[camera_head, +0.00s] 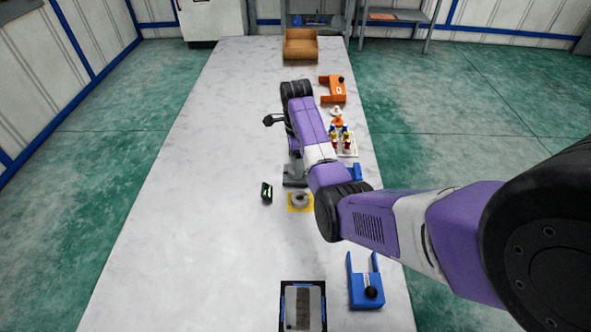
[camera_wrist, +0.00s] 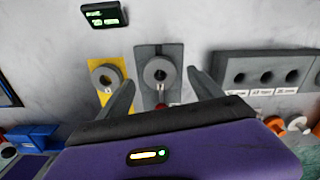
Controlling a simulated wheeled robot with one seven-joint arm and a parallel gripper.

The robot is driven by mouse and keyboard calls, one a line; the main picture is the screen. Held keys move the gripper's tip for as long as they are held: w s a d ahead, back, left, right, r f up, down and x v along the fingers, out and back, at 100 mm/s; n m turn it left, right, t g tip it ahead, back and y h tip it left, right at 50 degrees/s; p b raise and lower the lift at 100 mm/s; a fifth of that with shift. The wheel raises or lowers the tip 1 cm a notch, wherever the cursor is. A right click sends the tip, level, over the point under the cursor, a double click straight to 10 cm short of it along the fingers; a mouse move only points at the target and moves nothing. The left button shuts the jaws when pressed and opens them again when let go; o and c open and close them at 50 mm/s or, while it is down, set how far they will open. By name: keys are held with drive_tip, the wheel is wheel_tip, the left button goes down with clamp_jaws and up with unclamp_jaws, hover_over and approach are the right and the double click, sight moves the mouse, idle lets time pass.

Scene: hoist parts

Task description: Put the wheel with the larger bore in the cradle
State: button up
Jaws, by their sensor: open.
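A grey wheel with a hole (camera_wrist: 97,72) lies on a yellow plate (camera_wrist: 88,88); it also shows in the head view (camera_head: 300,197). A second grey wheel (camera_wrist: 149,70) lies on a grey plate (camera_wrist: 176,50), whose edge shows in the head view (camera_head: 292,182). I cannot tell which bore is larger. My gripper (camera_wrist: 160,77) is open and empty, its fingers on either side of the second wheel in the picture. My arm hides it in the head view. A blue U-shaped holder with a black knob (camera_head: 357,291) and a similar orange one (camera_head: 326,95) stand on the table; which is the cradle is unclear.
A grey block with several labelled holes (camera_wrist: 290,66) stands right of the plates in the wrist view. A small display (camera_head: 266,193) stands beside them.

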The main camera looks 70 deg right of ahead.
drive_tip(key=shift+f, duration=1.25)
clamp_jaws()
drive_tip(key=shift+r, duration=0.1)
